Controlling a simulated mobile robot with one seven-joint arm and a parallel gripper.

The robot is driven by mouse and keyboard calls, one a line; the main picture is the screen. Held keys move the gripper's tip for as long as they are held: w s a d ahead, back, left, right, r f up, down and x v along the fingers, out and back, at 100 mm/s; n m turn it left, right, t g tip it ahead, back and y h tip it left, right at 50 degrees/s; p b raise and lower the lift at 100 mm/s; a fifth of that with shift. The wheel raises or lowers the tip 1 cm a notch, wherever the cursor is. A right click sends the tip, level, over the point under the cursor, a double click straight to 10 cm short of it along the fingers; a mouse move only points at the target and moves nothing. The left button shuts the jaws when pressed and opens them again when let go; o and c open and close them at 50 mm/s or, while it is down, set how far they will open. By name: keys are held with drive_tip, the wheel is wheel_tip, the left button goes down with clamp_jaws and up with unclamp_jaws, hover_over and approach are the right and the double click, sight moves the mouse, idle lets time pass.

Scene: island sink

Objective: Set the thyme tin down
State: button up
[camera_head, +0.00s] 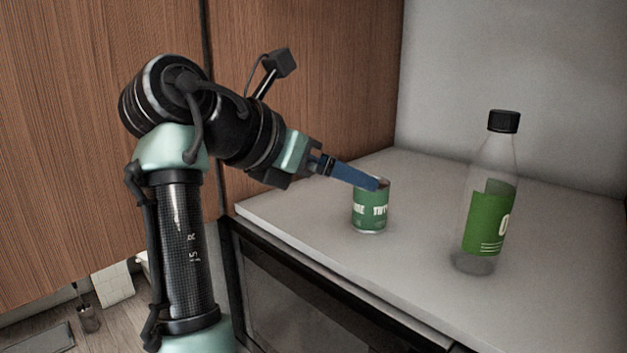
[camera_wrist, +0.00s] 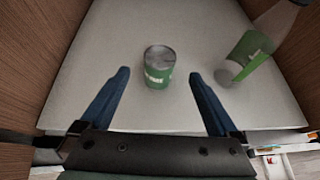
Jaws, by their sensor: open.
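The thyme tin (camera_head: 370,210) is a small green can with white lettering and a grey metal top. It stands upright on the pale counter (camera_head: 420,270), near its front left part. In the wrist view the tin (camera_wrist: 158,72) is just beyond and between the fingertips, with a gap on each side. My gripper (camera_head: 378,184) has blue fingers and comes in from the left at the height of the tin's top. In the wrist view my gripper (camera_wrist: 160,74) is open and empty. The near finger hides part of the tin's upper rim in the head view.
A clear bottle (camera_head: 490,200) with a black cap and green label stands on the counter to the right of the tin; it also shows in the wrist view (camera_wrist: 245,55). Wooden panels (camera_head: 300,90) rise behind and left. The counter between tin and bottle is clear.

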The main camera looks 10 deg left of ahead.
drive_tip(key=s+d+r+m+t+y, duration=0.1)
drive_tip(key=s+r+m+t, duration=0.3)
drive_tip(key=m, duration=0.5)
drive_tip(key=s+d+r+m+t+y+b, duration=0.1)
drive_tip(key=s+r+m+t+y, duration=0.3)
drive_tip(key=s+m+t, duration=0.4)
drive_tip(key=s+d+r+m+t+y, duration=0.2)
drive_tip(key=s+r+m+t, duration=0.3)
drive_tip(key=s+m, duration=0.3)
drive_tip(key=r+m, duration=0.1)
drive_tip(key=m, duration=0.2)
drive_tip(key=shift+r+t+y+b, duration=0.15)
drive_tip(key=shift+t+y+b, duration=0.15)
drive_tip(key=shift+t+b, duration=0.1)
drive_tip(key=shift+d, duration=0.1)
